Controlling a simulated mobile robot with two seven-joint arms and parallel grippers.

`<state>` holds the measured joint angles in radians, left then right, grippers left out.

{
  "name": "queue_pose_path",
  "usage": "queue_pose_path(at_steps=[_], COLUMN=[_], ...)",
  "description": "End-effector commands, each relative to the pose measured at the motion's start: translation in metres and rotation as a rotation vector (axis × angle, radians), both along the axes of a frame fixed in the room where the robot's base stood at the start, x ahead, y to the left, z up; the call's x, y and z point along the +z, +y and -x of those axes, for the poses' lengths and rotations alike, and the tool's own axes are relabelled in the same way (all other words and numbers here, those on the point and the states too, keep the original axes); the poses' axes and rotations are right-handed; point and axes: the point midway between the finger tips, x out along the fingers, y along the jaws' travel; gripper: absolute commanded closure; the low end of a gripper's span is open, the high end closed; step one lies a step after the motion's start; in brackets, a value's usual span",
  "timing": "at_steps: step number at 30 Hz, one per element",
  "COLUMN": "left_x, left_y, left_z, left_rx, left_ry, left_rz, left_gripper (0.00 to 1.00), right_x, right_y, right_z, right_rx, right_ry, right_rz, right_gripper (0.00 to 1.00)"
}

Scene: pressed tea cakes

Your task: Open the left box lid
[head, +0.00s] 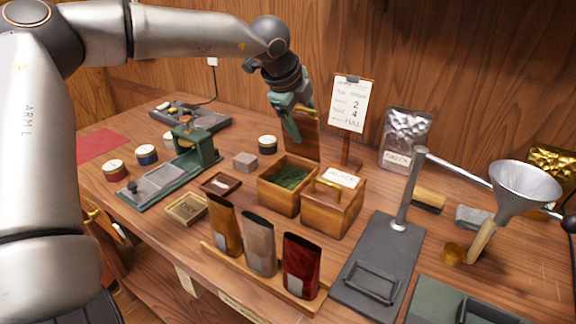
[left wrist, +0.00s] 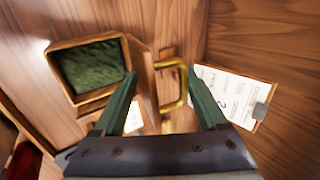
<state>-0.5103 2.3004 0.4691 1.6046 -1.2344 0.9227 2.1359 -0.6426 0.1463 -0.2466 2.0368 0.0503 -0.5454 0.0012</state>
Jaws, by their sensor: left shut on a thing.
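The left box (head: 279,197) is a small wooden box, open at the top, with dark green tea inside. Its wooden lid (head: 306,140) stands up at the box's back side, tilted upright. In the left wrist view the open box (left wrist: 134,52) is at the upper left, and a brass handle (left wrist: 181,88) lies between my fingers. My left gripper (head: 295,124) is shut on this handle; the head view hides the grip. The right box (head: 325,213) beside it is closed, with a brass handle and a white label on its lid. My right gripper is not in view.
A clipboard sign (head: 349,104) stands close right of the lid. Three pouches (head: 259,243) stand on a rack in front of the boxes. A green press (head: 196,146) and tins are at left. A funnel stand (head: 404,200) is at right.

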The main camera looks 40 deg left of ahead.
Motion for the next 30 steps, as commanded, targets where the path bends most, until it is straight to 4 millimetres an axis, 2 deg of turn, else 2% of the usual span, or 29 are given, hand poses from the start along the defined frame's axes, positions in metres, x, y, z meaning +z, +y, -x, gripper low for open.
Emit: queue_pose_path(at_steps=[8,18,30], left_x=[-0.002,-0.007,-0.011], left_y=[0.001,0.003,0.004], left_z=[-0.004,-0.022,-0.024], left_rx=[-0.001,0.001,0.001], left_ry=[-0.002,0.000,0.005], left_rz=[-0.001,-0.001,0.000], left_gripper=[0.42,0.28,0.26], right_x=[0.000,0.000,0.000], right_y=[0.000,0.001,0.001], right_z=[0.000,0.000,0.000], right_rx=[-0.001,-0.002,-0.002], right_ry=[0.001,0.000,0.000], right_rz=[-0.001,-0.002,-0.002], right_gripper=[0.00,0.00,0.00])
